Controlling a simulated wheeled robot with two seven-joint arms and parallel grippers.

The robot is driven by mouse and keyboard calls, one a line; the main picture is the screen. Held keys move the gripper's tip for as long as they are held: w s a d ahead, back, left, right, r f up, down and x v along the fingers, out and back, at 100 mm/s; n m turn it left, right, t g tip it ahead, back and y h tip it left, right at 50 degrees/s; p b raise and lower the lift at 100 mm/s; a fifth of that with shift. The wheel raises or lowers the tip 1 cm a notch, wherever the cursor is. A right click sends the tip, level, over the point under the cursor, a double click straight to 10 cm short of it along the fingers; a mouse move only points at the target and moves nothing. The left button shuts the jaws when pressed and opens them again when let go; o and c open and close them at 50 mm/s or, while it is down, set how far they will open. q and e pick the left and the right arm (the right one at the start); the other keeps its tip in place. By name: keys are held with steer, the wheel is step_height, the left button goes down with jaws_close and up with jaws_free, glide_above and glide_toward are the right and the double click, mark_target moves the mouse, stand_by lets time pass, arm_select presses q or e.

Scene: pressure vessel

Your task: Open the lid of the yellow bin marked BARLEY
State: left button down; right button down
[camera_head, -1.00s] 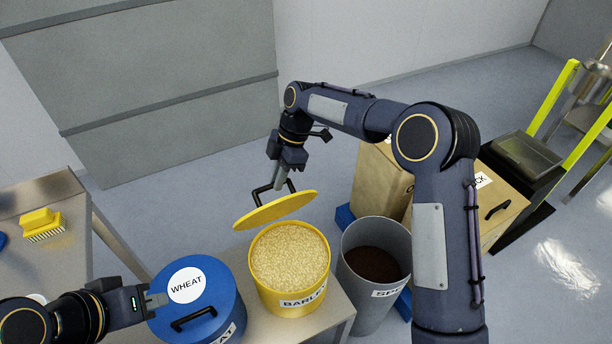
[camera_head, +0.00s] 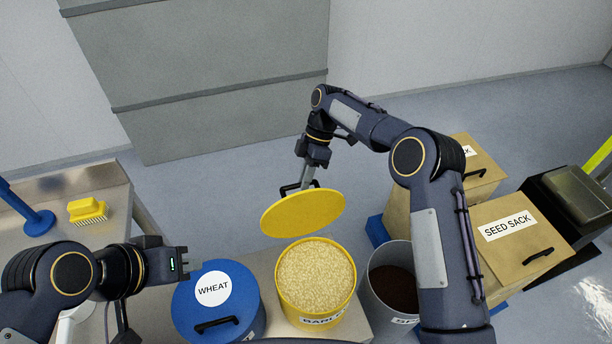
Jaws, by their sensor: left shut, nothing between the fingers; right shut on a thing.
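The yellow bin marked BARLEY (camera_head: 318,318) stands on the metal bench, uncovered and full of pale grain (camera_head: 316,277). Its round yellow lid (camera_head: 303,213) is in the air above and behind the bin, tilted, apart from the rim. My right gripper (camera_head: 306,183) is shut on the lid's dark handle (camera_head: 287,188); the lid partly hides the fingertips. My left gripper (camera_head: 190,265) is shut and empty, just above the left edge of the blue bin marked WHEAT (camera_head: 240,300), whose lid is on.
A grey bin with dark contents (camera_head: 396,262) stands right of the barley bin. Seed sack boxes (camera_head: 505,228) stand further right. A yellow brush (camera_head: 88,211) and a blue stand (camera_head: 38,222) are on the left table (camera_head: 85,180). Open floor lies behind the lid.

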steer(key=shift+s+d+f, duration=0.15)
steer(key=shift+f, duration=0.45)
steer(key=c, duration=1.9)
jaws_free()
steer(key=o, duration=0.4)
steer(key=shift+o, duration=0.2)
steer(key=shift+r, duration=0.2)
steer(key=shift+r, duration=0.1)
steer(key=v, duration=0.7)
steer(key=shift+w+r+b, duration=0.25)
steer(key=shift+w+b, duration=0.05)
steer(key=shift+b, duration=0.05)
